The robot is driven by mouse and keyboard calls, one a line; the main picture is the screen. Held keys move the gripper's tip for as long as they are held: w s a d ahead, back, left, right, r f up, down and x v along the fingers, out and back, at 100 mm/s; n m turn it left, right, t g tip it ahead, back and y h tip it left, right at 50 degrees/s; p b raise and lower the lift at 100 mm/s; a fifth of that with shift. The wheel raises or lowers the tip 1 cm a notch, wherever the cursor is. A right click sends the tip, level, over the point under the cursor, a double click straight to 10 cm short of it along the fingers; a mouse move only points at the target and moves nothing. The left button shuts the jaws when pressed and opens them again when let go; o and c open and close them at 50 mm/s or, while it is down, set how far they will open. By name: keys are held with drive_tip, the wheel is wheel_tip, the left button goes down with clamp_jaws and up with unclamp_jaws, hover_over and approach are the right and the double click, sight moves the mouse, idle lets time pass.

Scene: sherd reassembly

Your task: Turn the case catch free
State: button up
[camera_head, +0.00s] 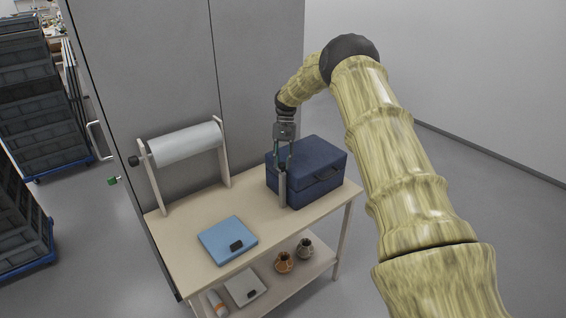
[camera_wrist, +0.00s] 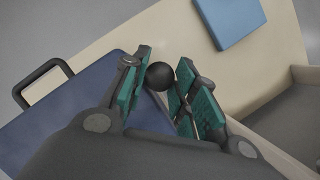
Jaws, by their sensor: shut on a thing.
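The dark blue case (camera_head: 318,168) stands closed on the right end of the table. My gripper (camera_head: 283,164) points down from above at this corner. The case's blue top (camera_wrist: 60,130) also shows there. The knob's lower part is hidden.
A light blue flat box (camera_head: 228,240) lies on the table (camera_head: 190,222). A white roll on a stand (camera_head: 185,145) is at the back left. The lower shelf (camera_head: 262,296) holds two small pots (camera_head: 284,262) and a grey flat item. Black crates stand far left.

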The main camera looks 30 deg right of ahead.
idle(0.4)
drive_tip(key=o, duration=1)
drive_tip(key=shift+o, duration=0.2)
drive_tip(key=v, duration=1.2)
drive_tip(key=shift+w, duration=0.15)
drive_tip(key=shift+f, duration=0.1)
